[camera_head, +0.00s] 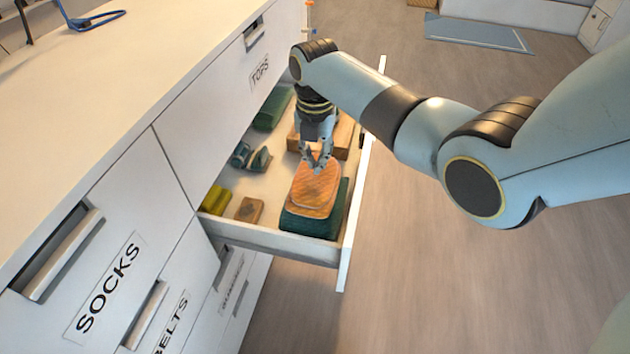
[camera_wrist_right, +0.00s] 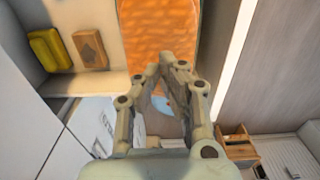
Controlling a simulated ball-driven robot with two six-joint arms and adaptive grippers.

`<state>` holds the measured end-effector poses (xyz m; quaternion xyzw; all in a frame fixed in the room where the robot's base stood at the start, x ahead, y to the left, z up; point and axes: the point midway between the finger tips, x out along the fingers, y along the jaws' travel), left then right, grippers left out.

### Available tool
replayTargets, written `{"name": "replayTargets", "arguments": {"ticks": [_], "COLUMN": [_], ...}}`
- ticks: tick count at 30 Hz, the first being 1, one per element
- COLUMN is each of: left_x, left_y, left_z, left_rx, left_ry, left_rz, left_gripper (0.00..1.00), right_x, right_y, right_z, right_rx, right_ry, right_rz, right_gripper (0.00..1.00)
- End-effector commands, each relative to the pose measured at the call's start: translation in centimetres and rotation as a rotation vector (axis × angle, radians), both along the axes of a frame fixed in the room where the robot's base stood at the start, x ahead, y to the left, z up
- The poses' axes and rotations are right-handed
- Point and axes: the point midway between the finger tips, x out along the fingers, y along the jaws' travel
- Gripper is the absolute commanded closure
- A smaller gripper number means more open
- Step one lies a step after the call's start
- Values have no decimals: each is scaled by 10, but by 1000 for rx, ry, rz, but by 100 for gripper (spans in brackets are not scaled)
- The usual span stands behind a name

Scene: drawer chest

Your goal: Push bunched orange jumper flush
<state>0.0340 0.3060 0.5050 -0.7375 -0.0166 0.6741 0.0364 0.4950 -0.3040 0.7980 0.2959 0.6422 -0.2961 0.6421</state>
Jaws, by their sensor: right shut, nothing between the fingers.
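The orange jumper (camera_head: 314,190) is a folded, rounded bundle lying on a dark green folded garment (camera_head: 312,223) at the near right corner of the open drawer. In the right wrist view the orange jumper (camera_wrist_right: 158,36) fills the top middle, just beyond the fingertips. My right gripper (camera_head: 319,167) points down over the far part of the jumper, its fingers shut and empty. Its tips look at or just above the jumper; I cannot tell if they touch. The right gripper (camera_wrist_right: 160,75) also shows in the wrist view. My left gripper is not in view.
The open drawer (camera_head: 284,240) also holds a green bundle (camera_head: 272,108), teal-grey items (camera_head: 250,157), a yellow-green item (camera_head: 215,199), a brown block (camera_head: 249,210) and a brown-orange stack (camera_head: 342,134). The white chest (camera_head: 120,180) stands left. Wooden floor (camera_head: 430,280) is clear at right.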

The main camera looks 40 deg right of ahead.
Motion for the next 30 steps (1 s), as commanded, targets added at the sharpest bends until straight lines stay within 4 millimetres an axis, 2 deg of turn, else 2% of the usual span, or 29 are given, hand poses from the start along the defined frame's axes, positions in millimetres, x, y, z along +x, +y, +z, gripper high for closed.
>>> {"name": "replayTargets", "arguments": {"ticks": [30], "left_x": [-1], "left_y": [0], "left_z": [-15], "left_rx": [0], "left_ry": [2], "left_rz": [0], "left_gripper": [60], "right_x": [0], "right_y": [0], "right_z": [-24], "right_rx": [0], "right_ry": [0], "right_rz": [0], "right_gripper": [100]}}
